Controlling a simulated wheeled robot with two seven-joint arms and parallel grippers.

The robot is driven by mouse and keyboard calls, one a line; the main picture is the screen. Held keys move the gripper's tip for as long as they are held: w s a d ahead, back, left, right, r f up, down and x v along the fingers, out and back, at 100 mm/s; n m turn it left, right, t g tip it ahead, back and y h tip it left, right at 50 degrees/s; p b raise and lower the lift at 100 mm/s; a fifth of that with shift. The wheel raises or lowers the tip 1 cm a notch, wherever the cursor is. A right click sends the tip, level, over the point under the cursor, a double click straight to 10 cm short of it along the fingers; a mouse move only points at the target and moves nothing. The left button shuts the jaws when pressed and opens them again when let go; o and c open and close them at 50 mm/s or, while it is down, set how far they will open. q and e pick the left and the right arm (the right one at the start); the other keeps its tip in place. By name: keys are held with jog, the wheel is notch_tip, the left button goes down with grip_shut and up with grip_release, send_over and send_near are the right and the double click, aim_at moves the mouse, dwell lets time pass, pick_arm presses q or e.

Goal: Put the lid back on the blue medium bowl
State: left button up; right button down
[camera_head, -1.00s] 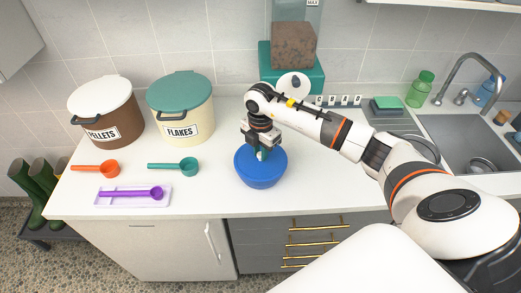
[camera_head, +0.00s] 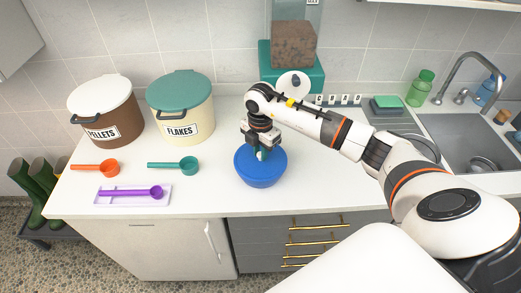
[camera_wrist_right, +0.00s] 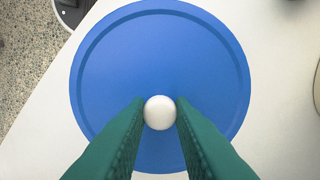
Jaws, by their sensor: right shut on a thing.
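The blue bowl (camera_head: 262,180) stands on the counter in the head view. Its blue lid (camera_head: 276,160) lies over the bowl's top, and I see no clear gap between them. In the right wrist view the round lid (camera_wrist_right: 160,60) fills the middle, with a white knob (camera_wrist_right: 160,112) at its centre. My right gripper (camera_head: 260,155) points down over the lid. Its green fingers (camera_wrist_right: 160,125) are shut on the knob from both sides. My left gripper is not in view.
Left of the bowl lie a teal scoop (camera_head: 183,166), an orange scoop (camera_head: 103,168) and a purple scoop (camera_head: 140,192) on a tray. The flakes bin (camera_head: 190,125) and pellets bin (camera_head: 117,130) stand behind. A sink (camera_head: 462,140) is at right. The counter front beside the bowl is clear.

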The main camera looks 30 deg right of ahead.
jog(key=c, duration=0.7)
grip_release()
jog(key=shift+r+p, duration=0.8)
jog(key=shift+r, duration=0.25)
jog(key=shift+r+p, duration=1.8)
jog(key=shift+r, duration=0.65)
